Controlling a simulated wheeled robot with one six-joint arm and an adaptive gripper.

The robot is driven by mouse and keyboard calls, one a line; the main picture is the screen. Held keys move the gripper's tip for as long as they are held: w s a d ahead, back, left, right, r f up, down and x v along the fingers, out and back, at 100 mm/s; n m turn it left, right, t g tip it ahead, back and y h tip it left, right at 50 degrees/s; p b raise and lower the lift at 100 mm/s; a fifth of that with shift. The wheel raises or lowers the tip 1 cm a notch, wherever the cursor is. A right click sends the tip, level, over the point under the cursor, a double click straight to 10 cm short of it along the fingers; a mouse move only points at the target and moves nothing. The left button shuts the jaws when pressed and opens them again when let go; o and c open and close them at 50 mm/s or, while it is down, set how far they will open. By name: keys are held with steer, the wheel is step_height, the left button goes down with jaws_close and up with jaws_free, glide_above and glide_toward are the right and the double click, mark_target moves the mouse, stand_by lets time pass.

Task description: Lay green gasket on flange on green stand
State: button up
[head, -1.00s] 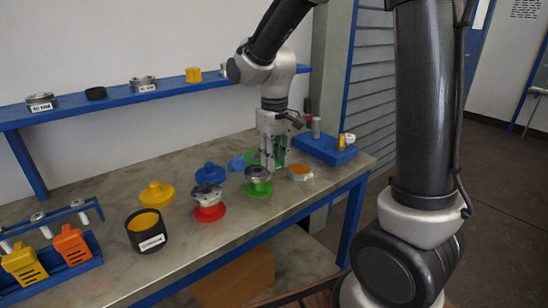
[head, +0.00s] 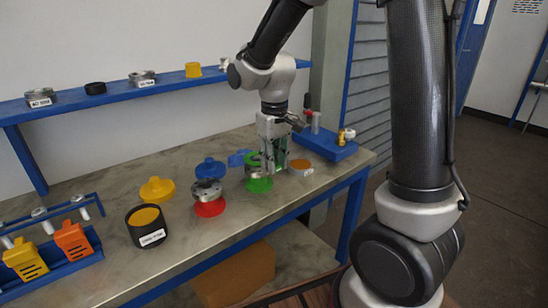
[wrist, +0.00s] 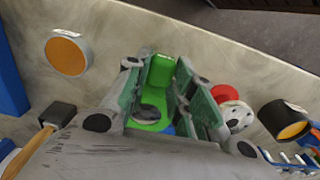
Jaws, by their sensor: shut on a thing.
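My gripper (head: 270,168) is low over the green stand (head: 258,186) in the head view, at the right side of the flange (head: 252,172) on it. The gripper hides much of this flange. In the wrist view, my gripper (wrist: 163,68) is shut on the green gasket (wrist: 160,70), whose bright green part shows between the fingers. A dark round shape with green around it shows below, partly hidden by the fingers. I cannot tell whether the gasket touches the flange.
A flange on a red stand (head: 209,208) and a blue flanged piece (head: 210,169) stand to the left. An orange-topped disc (head: 300,166) is close on the right, before a blue tray (head: 325,147). A black container (head: 147,225) stands farther left. The table's front strip is clear.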

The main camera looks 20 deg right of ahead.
steer(key=shift+f, duration=1)
steer(key=o, duration=1)
steer(key=shift+c, duration=0.2)
step_height(320, 180, up, 12)
steer(key=s+d+r+m+t, duration=0.1)
steer(key=s+d+t, duration=0.1)
steer(key=s+d, duration=0.4)
steer(key=s+d+r+m+t, duration=0.2)
steer(key=s+d, duration=0.4)
steer(key=s, duration=0.7)
steer(key=shift+d+r+m, duration=0.15)
steer(key=shift+d+m, duration=0.1)
steer(key=shift+m, duration=0.05)
steer(key=shift+s, duration=0.1)
